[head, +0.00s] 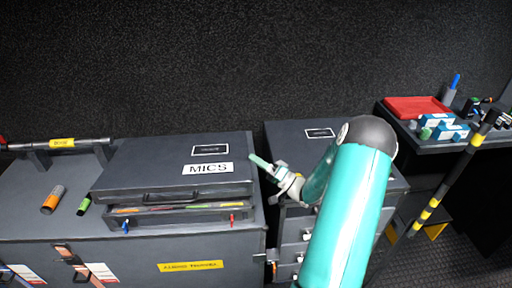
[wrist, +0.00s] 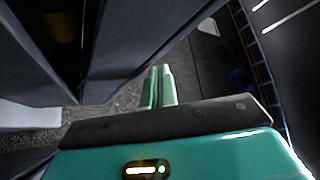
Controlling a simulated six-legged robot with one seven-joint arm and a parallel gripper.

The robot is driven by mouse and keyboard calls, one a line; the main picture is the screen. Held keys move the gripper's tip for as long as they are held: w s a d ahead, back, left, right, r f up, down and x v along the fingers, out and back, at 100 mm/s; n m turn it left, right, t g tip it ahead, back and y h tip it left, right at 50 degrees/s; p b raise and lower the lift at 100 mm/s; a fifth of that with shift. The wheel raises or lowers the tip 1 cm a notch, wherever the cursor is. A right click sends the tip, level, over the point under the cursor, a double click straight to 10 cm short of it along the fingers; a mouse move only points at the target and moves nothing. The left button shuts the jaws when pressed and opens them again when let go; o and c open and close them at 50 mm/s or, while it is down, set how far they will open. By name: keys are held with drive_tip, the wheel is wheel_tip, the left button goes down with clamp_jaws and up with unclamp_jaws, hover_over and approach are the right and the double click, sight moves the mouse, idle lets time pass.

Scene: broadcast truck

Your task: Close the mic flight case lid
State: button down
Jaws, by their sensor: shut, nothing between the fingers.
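The dark grey mic flight case (head: 150,220) sits on a larger grey trunk at the left in the head view. Its lid (head: 150,165), with a white MICS label, is tilted low over the case. A narrow gap along the front shows coloured contents between lid and base.
A grey drawer cabinet (head: 300,228) stands right of the case, partly behind my arm. An orange-grey cylinder (head: 54,199) and a green one (head: 84,205) lie left of the case. A desk at right holds a red folder (head: 415,107). A yellow-black pole (head: 455,175) leans there.

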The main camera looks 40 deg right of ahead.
drive_tip(key=shift+s+a+f, duration=0.15)
drive_tip(key=shift+s+f, duration=0.05)
drive_tip(key=shift+f, duration=0.3)
drive_tip(key=shift+s+a+f, duration=0.1)
drive_tip(key=shift+s+f, duration=0.1)
drive_tip(key=shift+f, duration=0.3)
drive_tip(key=shift+s, duration=0.1)
drive_tip(key=s+d, duration=0.3)
drive_tip(key=s, duration=0.3)
drive_tip(key=s+d+f, duration=0.1)
drive_tip(key=s+d, duration=0.2)
drive_tip(key=s, duration=0.4)
drive_tip(key=shift+s, duration=0.2)
